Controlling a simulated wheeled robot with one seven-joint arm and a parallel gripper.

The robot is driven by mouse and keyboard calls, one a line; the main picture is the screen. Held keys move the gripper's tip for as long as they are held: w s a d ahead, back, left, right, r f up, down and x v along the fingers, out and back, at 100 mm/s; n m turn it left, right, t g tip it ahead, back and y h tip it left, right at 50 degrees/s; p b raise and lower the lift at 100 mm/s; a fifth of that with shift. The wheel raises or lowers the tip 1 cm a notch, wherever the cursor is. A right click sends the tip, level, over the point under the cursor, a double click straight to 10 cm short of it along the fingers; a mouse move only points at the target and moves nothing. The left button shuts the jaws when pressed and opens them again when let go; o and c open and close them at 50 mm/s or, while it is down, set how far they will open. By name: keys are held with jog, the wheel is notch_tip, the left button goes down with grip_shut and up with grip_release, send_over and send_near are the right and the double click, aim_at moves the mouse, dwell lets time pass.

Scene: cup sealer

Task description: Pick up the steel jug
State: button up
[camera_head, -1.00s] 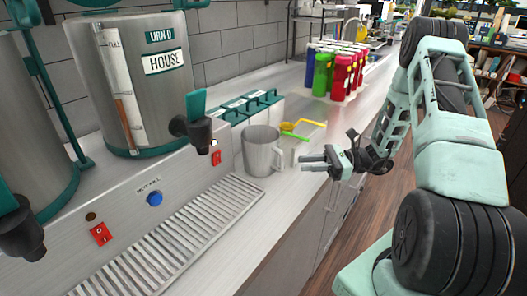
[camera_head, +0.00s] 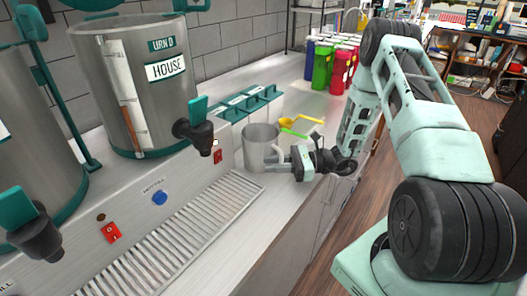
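The steel jug (camera_head: 258,146) stands upright on the counter, just past the end of the drip grate. It is a plain grey cylinder with a handle on its right side. My gripper (camera_head: 277,160) is at the jug's right side, its fingers level with the handle and reaching to it. The fingertips overlap the handle in the picture. I cannot tell whether the fingers are apart or closed on the handle.
The coffee urn (camera_head: 150,85) with its black tap (camera_head: 195,132) stands left of the jug. Teal-lidded containers (camera_head: 250,103) are behind it, with yellow and green scoops (camera_head: 294,124) beside them. Coloured bottles (camera_head: 325,66) stand farther back. The drip grate (camera_head: 185,235) runs in front.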

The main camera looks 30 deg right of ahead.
grip_shut()
jog(key=shift+r, duration=0.15)
